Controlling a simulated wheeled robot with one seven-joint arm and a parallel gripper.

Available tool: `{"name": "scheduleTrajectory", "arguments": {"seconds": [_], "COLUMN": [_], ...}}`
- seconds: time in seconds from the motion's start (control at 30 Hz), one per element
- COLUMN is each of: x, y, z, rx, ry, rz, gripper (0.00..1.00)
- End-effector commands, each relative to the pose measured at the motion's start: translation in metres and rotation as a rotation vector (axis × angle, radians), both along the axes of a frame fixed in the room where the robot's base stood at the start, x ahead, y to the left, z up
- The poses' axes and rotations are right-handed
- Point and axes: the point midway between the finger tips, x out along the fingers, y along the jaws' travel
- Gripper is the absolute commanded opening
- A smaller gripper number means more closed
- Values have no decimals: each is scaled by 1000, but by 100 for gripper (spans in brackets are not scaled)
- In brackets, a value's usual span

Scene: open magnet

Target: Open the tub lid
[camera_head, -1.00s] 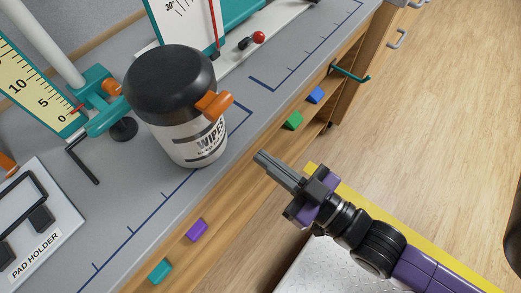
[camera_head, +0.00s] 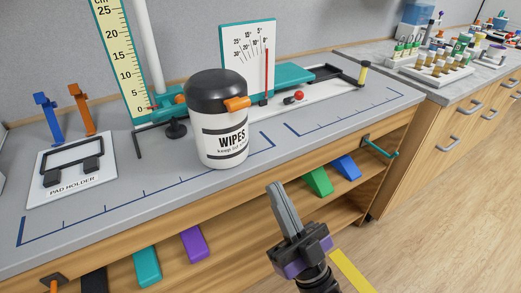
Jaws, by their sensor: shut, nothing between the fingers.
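A white tub (camera_head: 220,140) labelled WIPES stands upright on the grey bench top. Its black domed lid (camera_head: 214,88) is down on it, with an orange tab (camera_head: 236,104) at the lid's right front edge. My gripper (camera_head: 274,187) is below and to the right of the tub, in front of the bench edge, apart from the tub. Its fingers are together, pointing up, with nothing between them.
A pad holder (camera_head: 72,170) lies to the left. Behind the tub stand a yellow ruler (camera_head: 120,65) and a dial board (camera_head: 248,50) on a teal rig. Coloured blocks such as the green one (camera_head: 318,181) sit under the bench edge. The floor at right is clear.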

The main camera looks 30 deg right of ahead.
Motion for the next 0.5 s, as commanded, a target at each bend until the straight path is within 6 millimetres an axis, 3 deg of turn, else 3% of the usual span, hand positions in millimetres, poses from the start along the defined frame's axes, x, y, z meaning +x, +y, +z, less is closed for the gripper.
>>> {"name": "scheduleTrajectory", "arguments": {"seconds": [0.17,0.5], "x": [14,60], "y": [1,4], "z": [16,64], "rx": [2,2], "ry": [-3,-3], "rz": [1,2], "gripper": [0,0]}}
